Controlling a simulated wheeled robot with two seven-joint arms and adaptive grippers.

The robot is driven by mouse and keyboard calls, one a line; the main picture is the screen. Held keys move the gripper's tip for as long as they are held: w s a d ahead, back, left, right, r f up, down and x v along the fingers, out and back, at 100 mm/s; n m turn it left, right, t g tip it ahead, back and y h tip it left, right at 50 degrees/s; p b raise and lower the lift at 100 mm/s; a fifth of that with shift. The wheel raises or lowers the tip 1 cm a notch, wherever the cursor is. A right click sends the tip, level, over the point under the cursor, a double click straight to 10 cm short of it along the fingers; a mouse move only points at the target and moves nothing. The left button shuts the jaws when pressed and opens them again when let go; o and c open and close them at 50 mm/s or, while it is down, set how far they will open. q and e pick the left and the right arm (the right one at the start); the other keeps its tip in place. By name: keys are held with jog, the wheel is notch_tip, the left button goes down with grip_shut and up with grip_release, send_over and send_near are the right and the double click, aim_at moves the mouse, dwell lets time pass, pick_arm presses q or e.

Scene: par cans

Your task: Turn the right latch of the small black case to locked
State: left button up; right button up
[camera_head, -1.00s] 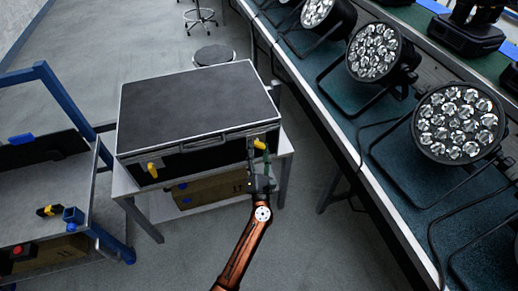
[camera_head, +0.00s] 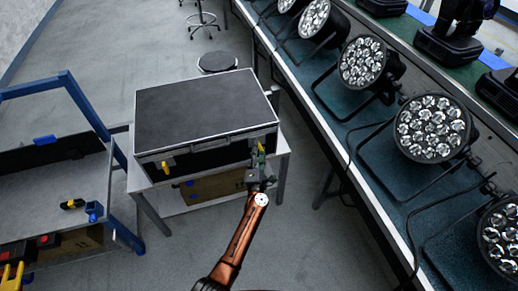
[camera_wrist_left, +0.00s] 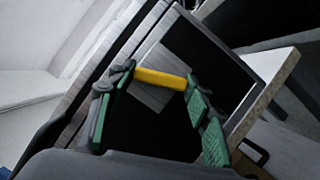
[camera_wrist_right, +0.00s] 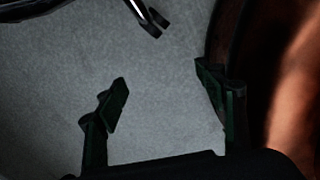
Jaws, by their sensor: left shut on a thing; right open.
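The small black case (camera_head: 205,108) has a silver-edged lid and lies flat on a small grey table. Its right latch (camera_head: 262,148) is yellow and mostly hidden by my left gripper (camera_head: 257,163) in the head view. In the left wrist view, the yellow latch (camera_wrist_left: 160,78) lies between the fingers of my left gripper (camera_wrist_left: 162,84), which is shut on it. The left latch (camera_head: 168,167) is yellow and free on the case front. My right gripper (camera_wrist_right: 168,88) is open and empty in the right wrist view, over grey floor, away from the case.
A long bench (camera_head: 330,150) with several par cans (camera_head: 432,128) runs along the right. A blue-framed cart (camera_head: 75,187) stands to the left. The grey table (camera_head: 150,203) carries the case, with a brown box (camera_head: 215,185) below. A round stool (camera_head: 217,62) is behind the case.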

pick_arm(q)
jog(key=shift+d+r+m+g+h+p, duration=0.1)
jog(key=shift+m+g+h+p, duration=0.4)
jog(key=shift+m+p, duration=1.6)
pick_arm(e)
jog(key=shift+w+r+p, duration=0.15)
jog(key=shift+w+r, duration=0.1)
jog(key=shift+r, duration=0.55)
jog(key=shift+w+r+p, duration=0.1)
jog(key=shift+w+r, duration=0.15)
jog(key=shift+r, duration=0.6)
jog(key=shift+w+r+p, duration=0.15)
jog(key=shift+w+r, duration=0.1)
jog(key=shift+r, duration=0.55)
pick_arm(q)
jog(key=shift+s+n, duration=0.1)
jog(key=shift+n, duration=0.2)
jog(key=o, duration=0.9)
jog(key=shift+o, duration=1.3)
jog(key=shift+y, duration=0.4)
pick_arm(e)
jog(key=shift+s+d, duration=0.1)
